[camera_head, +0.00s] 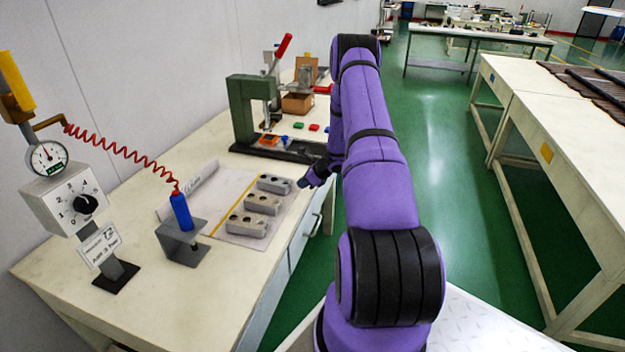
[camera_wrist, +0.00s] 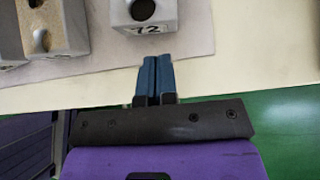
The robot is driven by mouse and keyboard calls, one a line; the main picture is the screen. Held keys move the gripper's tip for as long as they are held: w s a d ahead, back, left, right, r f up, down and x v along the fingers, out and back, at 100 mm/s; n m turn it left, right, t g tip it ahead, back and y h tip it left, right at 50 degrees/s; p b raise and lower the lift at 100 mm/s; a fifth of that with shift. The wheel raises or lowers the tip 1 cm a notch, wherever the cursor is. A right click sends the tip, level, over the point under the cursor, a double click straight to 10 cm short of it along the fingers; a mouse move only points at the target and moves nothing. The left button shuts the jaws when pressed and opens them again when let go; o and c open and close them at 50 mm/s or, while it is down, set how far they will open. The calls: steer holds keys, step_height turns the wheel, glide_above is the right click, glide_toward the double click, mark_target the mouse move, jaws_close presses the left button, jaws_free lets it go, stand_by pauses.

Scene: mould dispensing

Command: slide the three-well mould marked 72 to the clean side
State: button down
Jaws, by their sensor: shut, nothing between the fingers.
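Three grey moulds lie in a row on a pale mat (camera_head: 224,188), right of its yellow line. The farthest mould (camera_head: 274,184) appears to be the one marked 72; its near face with the number shows at the top of the wrist view (camera_wrist: 146,28). My gripper (camera_head: 303,183) is at the table's right edge, just right of that mould. In the wrist view its blue fingers (camera_wrist: 156,62) are together and empty, pointing at the 72 face with a small gap in the picture. The mould's far part is cut off there.
Left of the yellow line (camera_head: 236,204) the mat is bare, with a white sign (camera_head: 188,190) behind. A grey stand with a blue dispenser (camera_head: 181,212) is near left. A green press (camera_head: 243,112) stands beyond. Other moulds (camera_wrist: 62,25) sit left in the wrist view.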

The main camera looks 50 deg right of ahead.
steer(key=shift+w+a+r, duration=0.1)
steer(key=shift+w+a, duration=0.15)
steer(key=shift+w, duration=0.4)
steer(key=shift+w+a, duration=0.25)
steer(key=shift+w, duration=0.4)
steer(key=w+a, duration=0.2)
steer(key=w, duration=0.4)
steer(key=w+a, duration=0.3)
steer(key=w, duration=0.3)
steer(key=w+a, duration=0.3)
steer(key=w, duration=0.3)
steer(key=shift+w, duration=0.4)
steer(key=shift+s+d, duration=0.15)
steer(key=shift+s, duration=0.05)
steer(key=s, duration=0.1)
steer(key=s+d, duration=0.1)
steer(key=s, duration=0.1)
steer(key=shift+s+d+r, duration=0.3)
steer(key=shift+s+d, duration=0.05)
steer(key=shift+s, duration=0.05)
steer(key=v, duration=0.9)
steer(key=shift+s+a, duration=0.1)
